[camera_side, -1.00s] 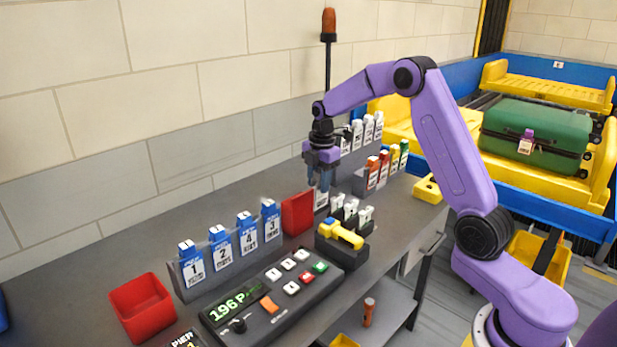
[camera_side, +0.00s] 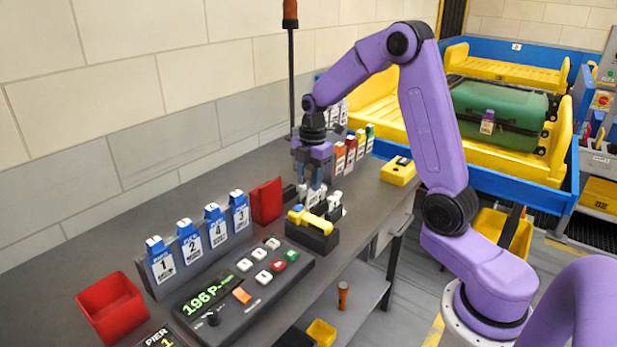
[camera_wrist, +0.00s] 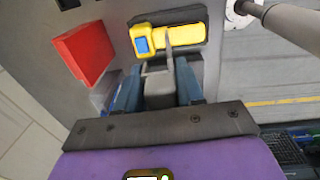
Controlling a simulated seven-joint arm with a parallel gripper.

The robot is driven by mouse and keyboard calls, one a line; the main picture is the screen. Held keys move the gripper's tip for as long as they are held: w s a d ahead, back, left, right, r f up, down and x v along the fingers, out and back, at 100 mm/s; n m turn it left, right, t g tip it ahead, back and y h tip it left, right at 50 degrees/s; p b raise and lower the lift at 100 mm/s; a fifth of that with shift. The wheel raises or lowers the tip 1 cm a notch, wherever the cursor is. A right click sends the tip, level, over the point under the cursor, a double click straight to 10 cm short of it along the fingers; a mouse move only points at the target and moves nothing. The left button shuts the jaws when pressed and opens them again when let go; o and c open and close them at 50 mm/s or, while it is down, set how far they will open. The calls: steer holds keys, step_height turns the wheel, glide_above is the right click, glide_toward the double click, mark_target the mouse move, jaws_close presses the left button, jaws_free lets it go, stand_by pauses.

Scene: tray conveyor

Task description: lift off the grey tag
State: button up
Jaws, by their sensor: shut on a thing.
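My gripper (camera_side: 314,184) is low over the bench, at the small stand behind the yellow scanner (camera_side: 311,220). In the wrist view its two blue fingers (camera_wrist: 157,88) are shut on a grey tag (camera_wrist: 159,84) between them. In the side view the fingers mostly hide this tag. Other pale tags (camera_side: 334,200) stand close to the right of the fingers. I cannot tell whether the held tag is clear of its stand.
A red bin (camera_side: 266,201) stands close left of my gripper. Blue numbered tags (camera_side: 217,226) and a button panel (camera_side: 248,290) are nearer the camera. Coloured tags (camera_side: 350,150) stand behind. A green suitcase (camera_side: 499,116) lies in a yellow tray beyond the bench.

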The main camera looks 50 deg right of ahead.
steer(key=shift+r, duration=3.25)
